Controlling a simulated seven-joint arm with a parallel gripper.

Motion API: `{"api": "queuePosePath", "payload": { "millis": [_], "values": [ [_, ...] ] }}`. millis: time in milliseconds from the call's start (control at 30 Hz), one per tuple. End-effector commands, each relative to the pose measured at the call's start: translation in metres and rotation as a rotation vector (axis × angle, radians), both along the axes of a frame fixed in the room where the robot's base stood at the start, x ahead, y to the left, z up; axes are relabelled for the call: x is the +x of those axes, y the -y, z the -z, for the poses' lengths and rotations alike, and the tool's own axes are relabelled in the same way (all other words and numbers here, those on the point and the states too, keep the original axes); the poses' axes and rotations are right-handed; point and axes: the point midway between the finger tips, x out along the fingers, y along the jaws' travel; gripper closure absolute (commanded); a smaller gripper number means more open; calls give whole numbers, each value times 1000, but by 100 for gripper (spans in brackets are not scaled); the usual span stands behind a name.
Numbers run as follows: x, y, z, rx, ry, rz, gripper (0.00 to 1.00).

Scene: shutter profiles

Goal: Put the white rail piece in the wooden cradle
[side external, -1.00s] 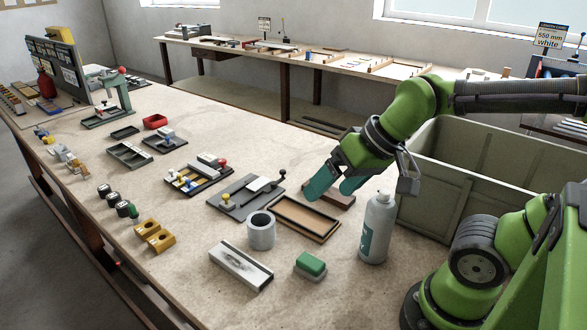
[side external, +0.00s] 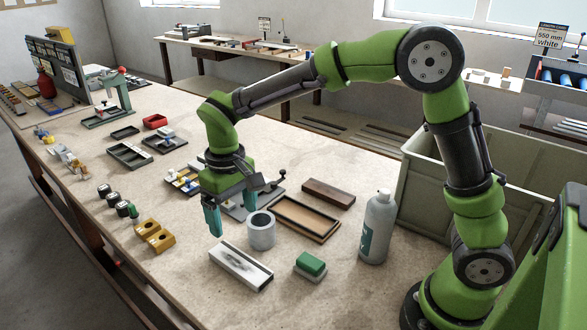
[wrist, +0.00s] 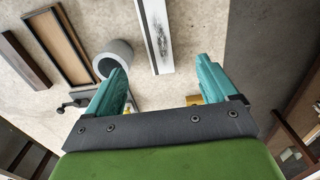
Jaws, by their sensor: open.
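The white rail piece (side external: 241,266), a long pale bar with a dark smudged patch on top, lies flat on the table near the front. It also shows in the wrist view (wrist: 155,38), between and beyond the fingertips. My gripper (side external: 233,220) is open and empty, its teal fingers pointing down just behind and above the rail; both fingers show in the wrist view (wrist: 160,72). A shallow wooden tray-like frame (side external: 338,234) with an empty brown floor lies right of the rail. A dark wooden block (side external: 328,194) lies behind it. I cannot tell for certain which is the cradle.
A grey ring (side external: 261,232) stands close to my gripper, between the rail and the frame. A green-topped block (side external: 310,265) and a grey bottle (side external: 377,228) stand to the right. Yellow blocks (side external: 155,236) are at left. A large bin (side external: 425,185) is at right.

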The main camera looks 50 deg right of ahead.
Motion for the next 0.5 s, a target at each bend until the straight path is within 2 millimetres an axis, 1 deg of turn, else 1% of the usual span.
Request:
{"api": "queuePosePath", "payload": {
  "millis": [33,100,300,400,500],
  "values": [
    [-2,1,12,-1,-6,2,14],
    [-2,1,28,-2,-7,1,14],
    [-2,1,70,0,-5,3,14],
    [-1,1,85,0,-3,2,14],
    [-1,1,93,1,0,2,14]
  ]
}}
